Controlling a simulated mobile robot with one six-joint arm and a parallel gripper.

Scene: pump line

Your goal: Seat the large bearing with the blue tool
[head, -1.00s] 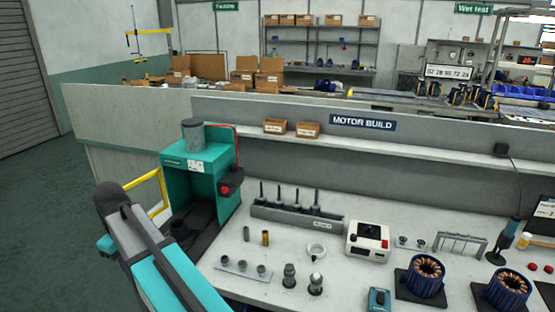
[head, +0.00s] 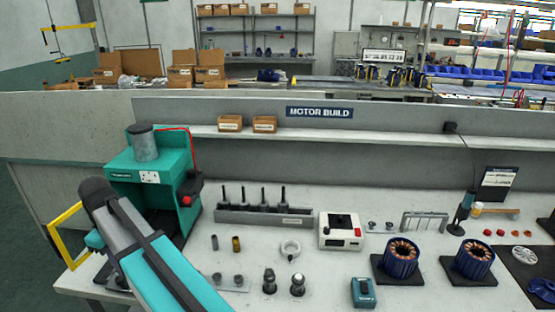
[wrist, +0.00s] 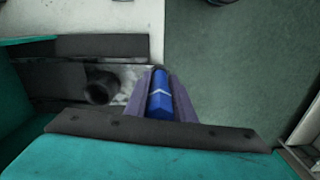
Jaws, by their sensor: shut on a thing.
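The blue tool (wrist: 161,97) is in the wrist view, a blue cylinder with a pale chevron mark. My gripper (wrist: 161,90) is shut on it, with a dark finger along each side. In the head view my arm hides the gripper and the tool. The teal press (head: 148,178) stands at the left end of the bench. In the wrist view a dark hollow cylindrical part (wrist: 101,87) stands on the press base, to the left of the tool and apart from it. I cannot make out the large bearing for certain.
A rack of upright pins (head: 265,214) stands right of the press. A white ring (head: 290,248), a white box with a red button (head: 340,232) and two copper-wound stators (head: 402,255) are farther right. A yellow guard rail (head: 62,236) borders the press's left side.

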